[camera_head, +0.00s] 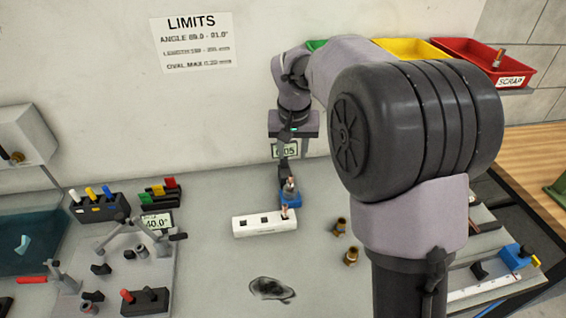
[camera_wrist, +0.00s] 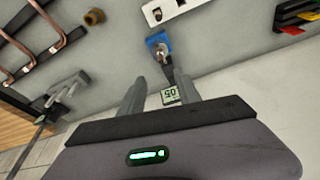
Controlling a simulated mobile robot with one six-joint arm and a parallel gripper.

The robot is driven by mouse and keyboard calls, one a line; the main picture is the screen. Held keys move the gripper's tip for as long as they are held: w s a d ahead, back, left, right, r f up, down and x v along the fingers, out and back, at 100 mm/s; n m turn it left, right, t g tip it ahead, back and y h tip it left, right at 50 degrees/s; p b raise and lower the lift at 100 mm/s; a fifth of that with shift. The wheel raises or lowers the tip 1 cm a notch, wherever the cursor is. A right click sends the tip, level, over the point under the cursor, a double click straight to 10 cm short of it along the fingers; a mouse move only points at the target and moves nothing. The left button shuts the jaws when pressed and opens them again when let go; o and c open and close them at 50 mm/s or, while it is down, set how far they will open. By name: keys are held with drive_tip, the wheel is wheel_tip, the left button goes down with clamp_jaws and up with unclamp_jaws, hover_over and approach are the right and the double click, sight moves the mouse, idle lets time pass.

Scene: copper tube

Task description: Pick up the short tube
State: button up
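A short copper-coloured tube (camera_head: 285,212) stands upright in the right-hand hole of a white block (camera_head: 250,225). In the wrist view the block (camera_wrist: 179,6) is at the top edge, with a small copper-coloured end (camera_wrist: 158,15) in its near hole. My gripper (camera_head: 291,150) hangs behind and above a blue device (camera_head: 290,196), farther back than the block. In the wrist view my gripper's two fingers (camera_wrist: 160,88) are apart with nothing between them. The blue device (camera_wrist: 157,40) lies beyond the fingertips, and a small copper-coloured piece shows on it.
Two brass fittings (camera_head: 346,241) stand right of the block. A small display (camera_head: 285,150) is behind the blue device. A bending tool (camera_head: 140,250) and coloured-handled tools (camera_head: 95,205) are at left. Bent copper tubes (camera_wrist: 40,40) lie on a rack. The bench in front is clear except a dark patch.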

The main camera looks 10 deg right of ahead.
sight(291, 177)
drive_tip(key=b+x, duration=0.6)
drive_tip(key=x, duration=1.1)
drive_tip(key=shift+s+r, duration=0.1)
drive_tip(key=shift+r, duration=0.1)
drive_tip(key=shift+c, duration=0.2)
clamp_jaws()
